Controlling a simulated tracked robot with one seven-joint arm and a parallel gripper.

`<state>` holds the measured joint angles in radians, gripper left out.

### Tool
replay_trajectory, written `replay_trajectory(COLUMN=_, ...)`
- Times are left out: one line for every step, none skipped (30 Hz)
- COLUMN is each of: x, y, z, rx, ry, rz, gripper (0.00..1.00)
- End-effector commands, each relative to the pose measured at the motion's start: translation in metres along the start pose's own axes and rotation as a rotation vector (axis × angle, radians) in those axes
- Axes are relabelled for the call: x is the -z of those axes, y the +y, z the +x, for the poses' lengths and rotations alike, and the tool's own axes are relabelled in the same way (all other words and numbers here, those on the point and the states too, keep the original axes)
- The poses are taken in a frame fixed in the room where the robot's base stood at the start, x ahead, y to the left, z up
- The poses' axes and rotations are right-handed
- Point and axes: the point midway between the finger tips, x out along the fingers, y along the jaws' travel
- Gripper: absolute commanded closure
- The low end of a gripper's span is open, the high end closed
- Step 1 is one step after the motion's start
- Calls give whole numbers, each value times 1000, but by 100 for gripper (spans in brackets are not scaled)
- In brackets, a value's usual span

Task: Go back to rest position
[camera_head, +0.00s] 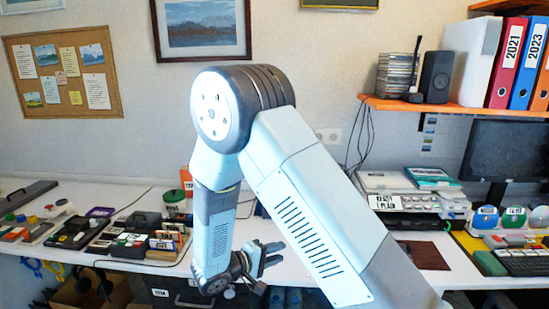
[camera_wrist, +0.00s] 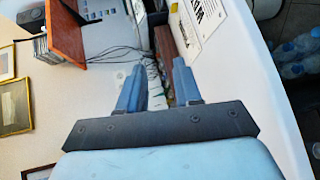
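My arm is raised and folded in the head view, bent at an upper elbow, with the forearm hanging down. My gripper (camera_head: 262,258) is at the lower middle, in front of the white desk (camera_head: 280,272). In the wrist view my gripper (camera_wrist: 160,88) shows two blue fingers set apart, with nothing held between them. The wrist view is turned on its side. Part of the desk behind my arm is hidden.
Stationery and small boxes (camera_head: 130,238) cover the desk's left side. An orange shelf (camera_head: 440,105) with binders (camera_head: 510,60) is at the upper right. A dark monitor (camera_head: 508,150) and keyboard (camera_head: 520,262) stand at the right. Bottles (camera_wrist: 300,50) show below the desk edge.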

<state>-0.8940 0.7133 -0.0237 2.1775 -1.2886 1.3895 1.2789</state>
Motion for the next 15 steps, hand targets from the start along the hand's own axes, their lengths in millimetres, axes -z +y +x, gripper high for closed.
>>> replay_trajectory(x=-8, y=16, z=8, rx=29, ry=-41, rz=14, gripper=66)
replay_trajectory(x=-13, y=24, z=11, rx=48, ry=-63, rz=17, gripper=66)
replay_trajectory(x=-19, y=34, z=16, rx=72, ry=-94, rz=23, gripper=66)
replay_trajectory(x=-25, y=41, z=19, rx=91, ry=-117, rz=28, gripper=66)
replay_trajectory(x=-30, y=48, z=23, rx=111, ry=-137, rz=32, gripper=66)
replay_trajectory(x=-37, y=58, z=27, rx=138, ry=-164, rz=39, gripper=66)
replay_trajectory(x=-43, y=65, z=30, rx=158, ry=-185, rz=45, gripper=66)
replay_trajectory(x=-49, y=71, z=33, rx=179, ry=-204, rz=50, gripper=66)
replay_trajectory(x=-56, y=80, z=36, rx=208, ry=-227, rz=58, gripper=66)
replay_trajectory(x=-62, y=86, z=39, rx=229, ry=-246, rz=66, gripper=66)
replay_trajectory(x=-68, y=92, z=41, rx=251, ry=-262, rz=72, gripper=66)
replay_trajectory(x=-76, y=100, z=44, rx=280, ry=-283, rz=81, gripper=66)
replay_trajectory(x=-82, y=106, z=46, rx=303, ry=-298, rz=89, gripper=66)
replay_trajectory(x=-88, y=111, z=48, rx=325, ry=-313, rz=96, gripper=66)
replay_trajectory(x=-96, y=119, z=50, rx=355, ry=-330, rz=107, gripper=66)
